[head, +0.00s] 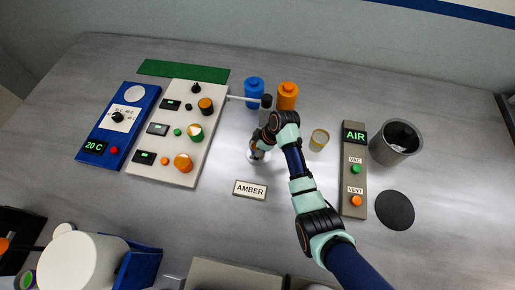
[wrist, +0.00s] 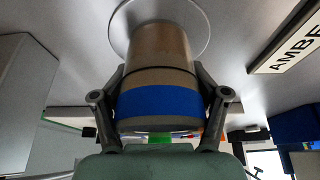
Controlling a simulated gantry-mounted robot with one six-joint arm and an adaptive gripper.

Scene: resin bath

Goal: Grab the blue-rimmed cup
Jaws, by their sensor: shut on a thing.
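The blue-rimmed cup (wrist: 158,103) fills the middle of the wrist view, a brownish cup with a wide blue band at the end nearest me. Its far end is at a pale ring (wrist: 205,30) on the grey table; I cannot tell whether it touches the surface. My gripper (wrist: 160,78) is shut on the cup, with one finger on each side below and along the band. In the head view my gripper (head: 257,153) is at the pale spot above the AMBER label (head: 250,188), and my wrist mostly hides the cup.
A yellowish-rimmed cup (head: 319,139) stands right of my arm. A control panel with knobs (head: 168,140) is left; the AIR panel (head: 354,175) and a metal pot (head: 391,150) are right.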

